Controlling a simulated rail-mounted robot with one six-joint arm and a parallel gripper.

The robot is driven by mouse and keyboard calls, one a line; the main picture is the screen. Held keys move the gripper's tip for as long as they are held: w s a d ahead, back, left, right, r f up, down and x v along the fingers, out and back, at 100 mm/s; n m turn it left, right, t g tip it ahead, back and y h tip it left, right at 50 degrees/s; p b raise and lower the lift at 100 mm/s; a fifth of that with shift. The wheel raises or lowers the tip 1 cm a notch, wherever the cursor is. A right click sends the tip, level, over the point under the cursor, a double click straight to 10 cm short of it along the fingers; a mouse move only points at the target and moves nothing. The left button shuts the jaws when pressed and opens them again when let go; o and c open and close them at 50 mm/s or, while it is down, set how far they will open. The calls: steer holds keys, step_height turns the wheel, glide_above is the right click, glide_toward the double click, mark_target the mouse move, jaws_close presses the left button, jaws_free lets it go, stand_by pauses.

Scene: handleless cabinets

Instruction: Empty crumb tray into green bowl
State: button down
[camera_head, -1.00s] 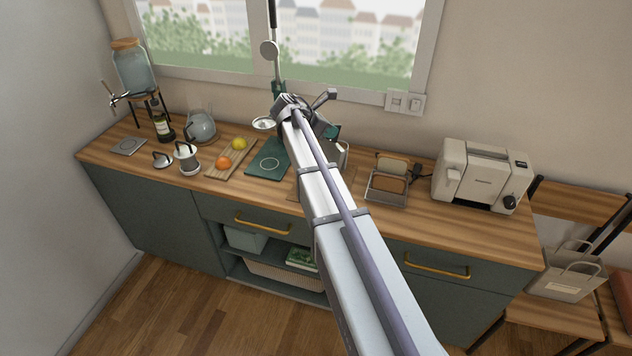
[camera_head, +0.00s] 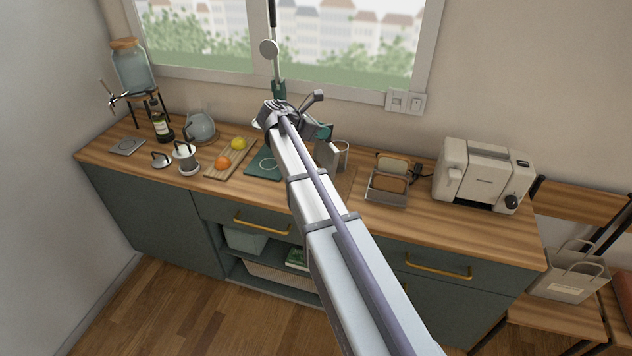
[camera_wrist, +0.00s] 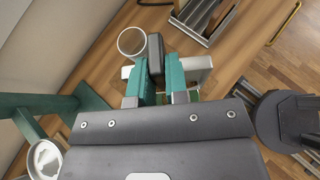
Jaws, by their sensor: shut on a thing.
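In the wrist view my gripper (camera_wrist: 158,82) has its teal fingers closed on a dark grey, upright piece (camera_wrist: 156,50). Pale white parts (camera_wrist: 198,68) show behind and beside the fingers; they look like the crumb tray with that piece as its grip, but I cannot be sure. I cannot make out a green bowl for certain; a little green and brown shows below the fingers in the wrist view. Any crumbs are too small to tell.
A toast rack (camera_head: 388,182) and the cream toaster (camera_head: 482,172) stand to the right. A green stand (camera_wrist: 50,105) with a round metal dish (camera_wrist: 45,160) is close on the left.

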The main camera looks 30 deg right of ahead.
steer(key=shift+a+f+h+b, duration=0.1)
steer(key=shift+a+h+b, duration=0.7)
steer(key=shift+a+b, duration=0.3)
steer(key=shift+a+f+h+b, duration=0.25)
steer(key=shift+a+h+b, duration=0.65)
steer(key=shift+a+b, duration=0.5)
